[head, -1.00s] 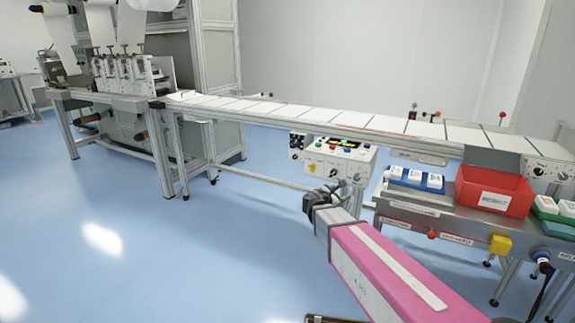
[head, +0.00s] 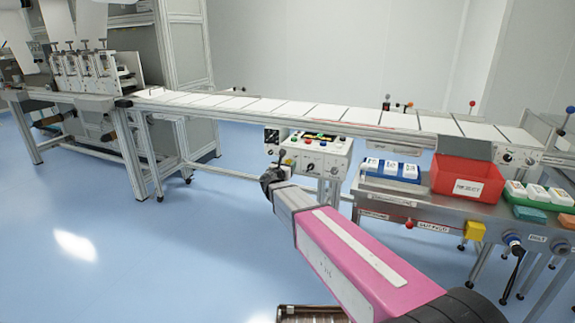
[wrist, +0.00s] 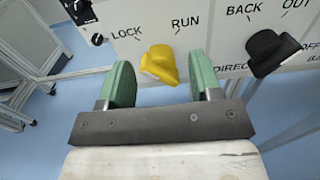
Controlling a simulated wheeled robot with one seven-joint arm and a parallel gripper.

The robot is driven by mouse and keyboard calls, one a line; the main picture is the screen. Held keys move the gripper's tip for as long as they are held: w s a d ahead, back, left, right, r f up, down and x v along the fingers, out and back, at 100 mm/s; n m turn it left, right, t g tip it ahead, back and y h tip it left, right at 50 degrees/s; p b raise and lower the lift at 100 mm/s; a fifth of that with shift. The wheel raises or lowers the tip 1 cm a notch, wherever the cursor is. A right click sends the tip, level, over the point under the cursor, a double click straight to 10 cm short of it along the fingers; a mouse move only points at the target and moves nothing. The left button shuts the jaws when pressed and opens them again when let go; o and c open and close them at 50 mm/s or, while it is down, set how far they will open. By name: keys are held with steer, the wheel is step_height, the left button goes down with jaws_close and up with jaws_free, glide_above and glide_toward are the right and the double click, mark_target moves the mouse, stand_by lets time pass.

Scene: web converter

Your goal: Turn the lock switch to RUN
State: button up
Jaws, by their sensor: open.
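The yellow lock switch (wrist: 161,66) sits on a white panel in the wrist view, below the printed words LOCK (wrist: 126,33) and RUN (wrist: 186,23). Which word its pointer faces is hard to tell. My gripper (wrist: 162,76) is open, with one green pad to the left of the switch and one to the right. Clear gaps show on both sides, and how deep the pads reach is unclear. In the head view, my gripper (head: 273,177) is at the lower left of the white control box (head: 316,157). The switch is not clear there.
A black knob (wrist: 272,52) labelled BACK and OUT sits right of the yellow switch. The conveyor (head: 290,110) runs above the control box. A red bin (head: 466,178) and blue tray (head: 390,190) stand on the bench at the right. Open blue floor lies to the left.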

steer(key=shift+x, duration=0.8)
steer(key=c, duration=0.9)
steer(key=shift+d, duration=0.1)
steer(key=shift+c, duration=0.2)
steer(key=m, duration=0.4)
steer(key=shift+s+d+f+m, duration=0.1)
steer(key=shift+m, duration=0.3)
steer(key=m, duration=0.4)
steer(key=shift+m, duration=0.3)
steer(key=m, duration=0.6)
steer(key=shift+d+f, duration=0.1)
steer(key=shift+f, duration=0.1)
steer(key=shift+o, duration=0.6)
steer(key=shift+m, duration=1.3)
